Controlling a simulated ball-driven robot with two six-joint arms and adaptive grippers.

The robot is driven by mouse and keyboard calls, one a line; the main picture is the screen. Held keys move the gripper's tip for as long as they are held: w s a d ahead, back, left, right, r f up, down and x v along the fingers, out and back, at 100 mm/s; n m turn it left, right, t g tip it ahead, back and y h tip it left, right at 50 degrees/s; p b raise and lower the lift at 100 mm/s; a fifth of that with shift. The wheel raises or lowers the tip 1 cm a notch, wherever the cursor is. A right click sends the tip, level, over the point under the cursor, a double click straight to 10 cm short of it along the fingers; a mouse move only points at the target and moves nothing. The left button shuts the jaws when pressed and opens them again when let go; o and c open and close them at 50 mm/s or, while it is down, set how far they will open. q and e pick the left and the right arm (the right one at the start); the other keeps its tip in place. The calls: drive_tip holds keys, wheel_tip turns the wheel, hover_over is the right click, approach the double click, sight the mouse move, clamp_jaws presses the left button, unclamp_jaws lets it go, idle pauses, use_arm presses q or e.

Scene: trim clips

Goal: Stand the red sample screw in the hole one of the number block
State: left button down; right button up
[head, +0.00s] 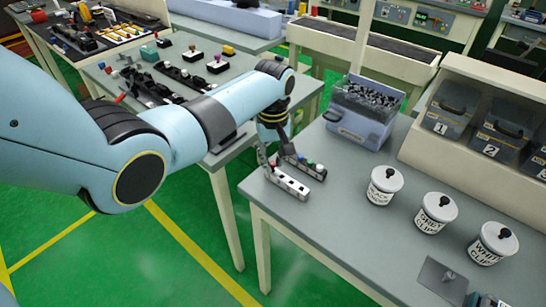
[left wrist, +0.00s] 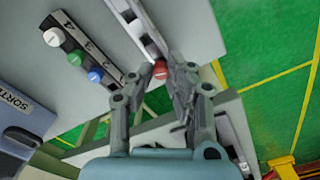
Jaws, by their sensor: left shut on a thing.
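My left gripper (head: 275,157) is low over the near corner of the right-hand table. In the left wrist view its fingertips (left wrist: 157,76) are shut on the red sample screw (left wrist: 160,69), whose red top shows between them. The number block (left wrist: 85,42) is a dark strip with white numerals, lying to the left of the fingertips in that view. White, blue and green-topped screws stand along it. My right gripper is not in view.
A blue-grey bin of dark parts (head: 361,112) stands behind the blocks. White lidded jars (head: 384,186) stand to the right, with numbered bins (head: 447,115) behind them. The tabletop (head: 335,215) is clear between the blocks and jars. Another table with clips stands at left.

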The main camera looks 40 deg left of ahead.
use_arm(q)
drive_tip(key=shift+f+b, duration=0.4)
drive_tip(key=shift+f, duration=0.25)
drive_tip(key=c, duration=1.2)
unclamp_jaws()
wheel_tip(320, 180, up, 12)
